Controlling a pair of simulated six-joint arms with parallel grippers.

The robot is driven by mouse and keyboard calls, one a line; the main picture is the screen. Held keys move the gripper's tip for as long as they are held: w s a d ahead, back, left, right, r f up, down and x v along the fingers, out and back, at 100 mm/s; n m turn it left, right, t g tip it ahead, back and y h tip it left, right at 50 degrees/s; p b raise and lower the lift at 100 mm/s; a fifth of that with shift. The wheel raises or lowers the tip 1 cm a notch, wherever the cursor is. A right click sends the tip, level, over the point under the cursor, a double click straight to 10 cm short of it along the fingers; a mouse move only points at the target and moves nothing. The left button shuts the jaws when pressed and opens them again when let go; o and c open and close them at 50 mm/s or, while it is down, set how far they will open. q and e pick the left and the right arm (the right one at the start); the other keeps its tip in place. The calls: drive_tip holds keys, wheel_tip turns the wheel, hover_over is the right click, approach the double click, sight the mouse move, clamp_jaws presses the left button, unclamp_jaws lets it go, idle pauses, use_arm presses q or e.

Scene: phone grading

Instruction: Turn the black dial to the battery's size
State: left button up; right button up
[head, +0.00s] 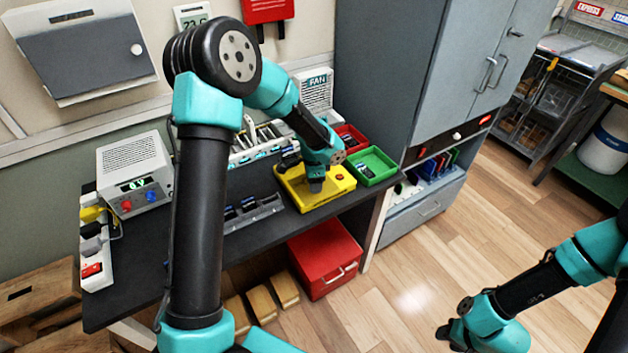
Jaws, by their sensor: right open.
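My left gripper (316,186) points down over the middle of this device. Its fingertips are small here, and I cannot tell whether they are open or shut or whether they touch anything. The black dial cannot be made out; the gripper covers part of the device's top. A dark object (290,160) lies at the device's back left corner, too small to identify. No battery can be told for certain. My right gripper (447,333) is open, low over the floor, far from the bench.
A green tray (388,177) and a red tray (340,130) stand right of and behind the device. A grey holder (262,215) is on its left. A white power unit (133,160) stands at the bench's left. A red box (310,245) is below the bench edge. A grey cabinet (385,70) stands behind.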

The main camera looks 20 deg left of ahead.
use_arm(q)
wheel_tip(320, 180, up, 17)
drive_tip(key=shift+r, duration=0.2)
idle(0.7)
